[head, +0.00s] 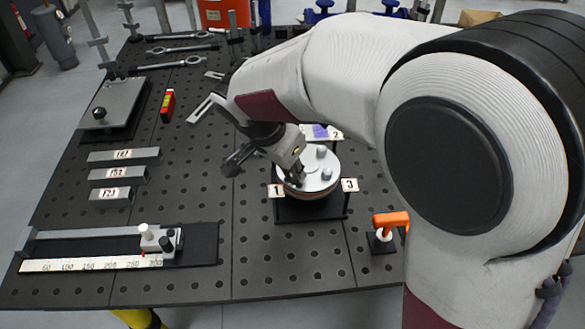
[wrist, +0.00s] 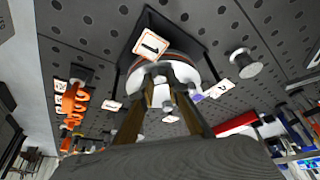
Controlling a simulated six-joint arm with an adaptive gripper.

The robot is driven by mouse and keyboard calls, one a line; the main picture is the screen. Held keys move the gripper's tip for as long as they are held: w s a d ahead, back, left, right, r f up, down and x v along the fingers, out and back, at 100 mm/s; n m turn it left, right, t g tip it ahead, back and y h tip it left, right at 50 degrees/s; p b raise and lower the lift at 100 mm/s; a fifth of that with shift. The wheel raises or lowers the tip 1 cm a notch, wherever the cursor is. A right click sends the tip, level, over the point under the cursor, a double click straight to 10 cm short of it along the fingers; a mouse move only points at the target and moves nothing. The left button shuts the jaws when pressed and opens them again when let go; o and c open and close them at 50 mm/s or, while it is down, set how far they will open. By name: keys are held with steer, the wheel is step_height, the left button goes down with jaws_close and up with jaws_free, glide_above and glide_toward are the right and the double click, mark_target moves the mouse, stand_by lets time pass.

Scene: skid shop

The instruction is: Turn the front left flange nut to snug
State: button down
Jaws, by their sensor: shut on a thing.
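The round pale flange (head: 315,184) sits on a dark stand near the middle of the table, with number tags around it. Tag 1 (head: 276,191) is at its front left, tag 3 (head: 349,184) at its right and tag 2 (head: 336,134) behind. Two pale nuts or studs (head: 327,174) show on its top. My gripper (head: 295,178) is down at the flange's left side, close to tag 1. In the wrist view its brown fingers (wrist: 161,112) are shut around a pale nut (wrist: 160,92), near tag 1 (wrist: 150,45). The fingers partly hide the nut; its seating cannot be told.
An orange-handled tool (head: 390,219) stands right of the flange. A slide with a scale (head: 90,264) lies front left. Grey labelled blocks (head: 118,174), a red and yellow item (head: 167,104) and wrenches (head: 180,64) lie further left and back. Bare table lies before the flange.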

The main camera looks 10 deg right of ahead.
steer(key=shift+w+r, duration=0.1)
steer(key=shift+r, duration=0.05)
steer(key=c, duration=2.2)
jaws_free()
steer(key=shift+c, duration=0.2)
steer(key=shift+n, duration=0.3)
steer(key=shift+d+n+t+y, duration=0.15)
steer(key=shift+n+t+y, duration=0.35)
steer(key=shift+n, duration=1.1)
steer(key=shift+n+y, duration=0.4)
steer(key=shift+n, duration=0.5)
steer(key=shift+s+n+y, duration=0.2)
steer(key=shift+n+y, duration=0.1)
steer(key=shift+n, duration=0.5)
steer(key=shift+d+n+y, duration=0.15)
steer(key=shift+n+y, duration=0.55)
steer(key=shift+n, duration=1.2)
